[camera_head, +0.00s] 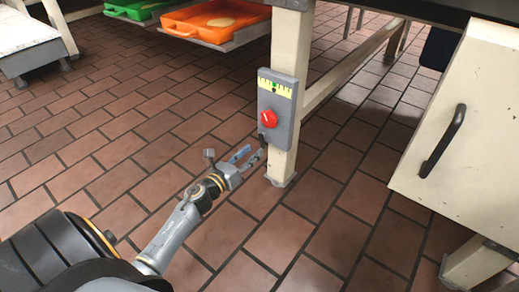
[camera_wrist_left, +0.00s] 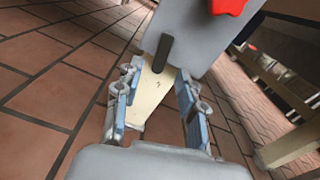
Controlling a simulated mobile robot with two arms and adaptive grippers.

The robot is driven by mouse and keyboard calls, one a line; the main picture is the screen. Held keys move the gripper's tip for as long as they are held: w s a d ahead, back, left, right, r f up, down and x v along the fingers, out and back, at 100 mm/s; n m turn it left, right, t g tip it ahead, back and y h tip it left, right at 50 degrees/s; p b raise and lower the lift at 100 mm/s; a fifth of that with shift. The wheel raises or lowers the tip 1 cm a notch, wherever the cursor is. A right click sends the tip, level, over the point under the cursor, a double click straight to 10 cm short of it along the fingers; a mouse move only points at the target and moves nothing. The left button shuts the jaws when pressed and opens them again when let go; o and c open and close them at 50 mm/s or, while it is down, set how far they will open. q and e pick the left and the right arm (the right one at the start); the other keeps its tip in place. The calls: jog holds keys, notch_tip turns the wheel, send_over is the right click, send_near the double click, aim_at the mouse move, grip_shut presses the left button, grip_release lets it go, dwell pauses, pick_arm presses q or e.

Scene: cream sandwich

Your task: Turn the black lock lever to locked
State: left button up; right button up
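The black lock lever (camera_wrist_left: 162,53) sticks out low on the grey panel (camera_wrist_left: 200,28) in the left wrist view. In the head view only a small dark part of the lever (camera_head: 262,141) shows near the panel's lower left edge. The grey panel (camera_head: 288,108) is fixed to a cream post. My left gripper (camera_head: 252,156) is at the lower end of the panel with its fingers pointing towards the lever. In the left wrist view the gripper (camera_wrist_left: 156,100) is open, and the lever lies ahead, between the lines of its two fingers. Nothing is between the fingers. My right gripper is not in view.
A red knob (camera_head: 270,118) sits above the lever, below a yellow-green scale (camera_head: 275,87). The cream post (camera_head: 283,165) stands on the tiled floor. A cream cabinet door with a black handle (camera_head: 443,141) is at the right. Orange (camera_head: 212,20) and green trays are behind.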

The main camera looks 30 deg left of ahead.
aim_at(262, 144)
pick_arm(q)
jog(key=w, duration=0.2)
jog(key=w+b, duration=0.1)
jog(key=w, duration=0.1)
jog(key=shift+w+d, duration=0.2)
jog(key=shift+w, duration=0.2)
grip_shut()
